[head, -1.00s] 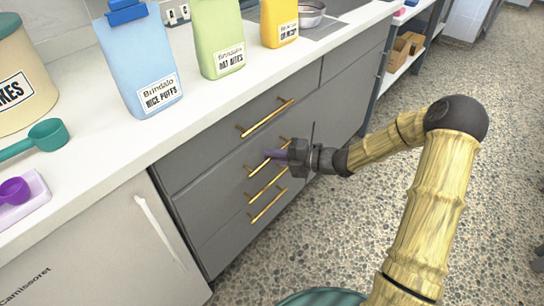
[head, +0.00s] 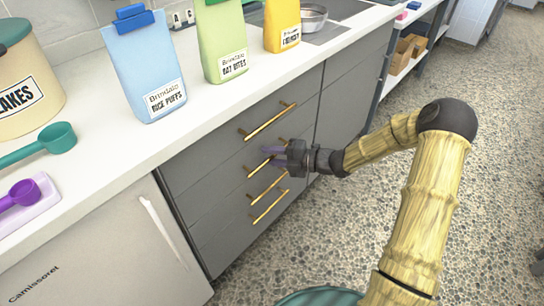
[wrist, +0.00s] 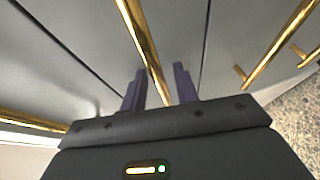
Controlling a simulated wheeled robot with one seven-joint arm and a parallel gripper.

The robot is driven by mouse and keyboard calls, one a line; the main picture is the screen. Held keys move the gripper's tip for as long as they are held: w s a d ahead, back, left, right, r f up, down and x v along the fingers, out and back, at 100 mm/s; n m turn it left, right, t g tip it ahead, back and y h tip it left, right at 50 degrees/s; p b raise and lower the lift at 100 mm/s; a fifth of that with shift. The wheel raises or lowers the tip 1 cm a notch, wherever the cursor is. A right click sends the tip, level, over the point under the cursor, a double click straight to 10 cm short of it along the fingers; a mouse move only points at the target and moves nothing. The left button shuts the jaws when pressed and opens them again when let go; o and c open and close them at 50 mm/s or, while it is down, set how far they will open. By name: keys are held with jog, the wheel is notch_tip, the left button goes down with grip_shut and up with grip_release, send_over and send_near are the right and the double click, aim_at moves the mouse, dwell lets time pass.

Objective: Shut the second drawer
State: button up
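The grey drawer stack (head: 200,175) has several fronts with gold bar handles. The second drawer's handle (head: 257,170) is below the top handle and partly hidden by my gripper. The fronts look about flush in the head view; I cannot tell whether a small gap remains at the second one. My gripper (head: 272,156) is at the second handle, its purple fingers pointing toward the front. In the wrist view the two fingers (wrist: 160,88) are spread apart, with a gold handle (wrist: 145,45) running between them. I cannot tell whether they touch it.
The white counter (head: 100,160) above holds a blue bag (head: 143,65), a green bag (head: 220,40), a yellow bag (head: 282,25) and scoops. A white appliance (head: 100,250) stands left of the drawers. Speckled floor (head: 335,235) is open at right.

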jog(key=p+v, duration=0.5)
jog(key=v, duration=1.2)
jog(key=shift+d, duration=0.2)
jog(key=shift+f, duration=0.1)
jog(key=s+a+r+n+g+h, duration=0.1)
jog(key=s+a+n+g+h, duration=0.15)
jog(key=s+n+h, duration=0.75)
jog(key=s+a+r+n+g+h, duration=0.15)
jog(key=s+n+g, duration=0.3)
jog(key=n, duration=1.25)
notch_tip(320, 180, up, 37)
jog(key=s+d+n+t+h+p, duration=0.1)
jog(key=n+p, duration=1.2)
jog(key=p, duration=1.9)
jog(key=s+t+h, duration=0.1)
jog(key=t+h, duration=0.1)
jog(key=t, duration=0.1)
jog(key=shift+s+d+n, duration=0.25)
jog(key=shift+s+n, duration=0.05)
jog(key=shift+n, duration=0.1)
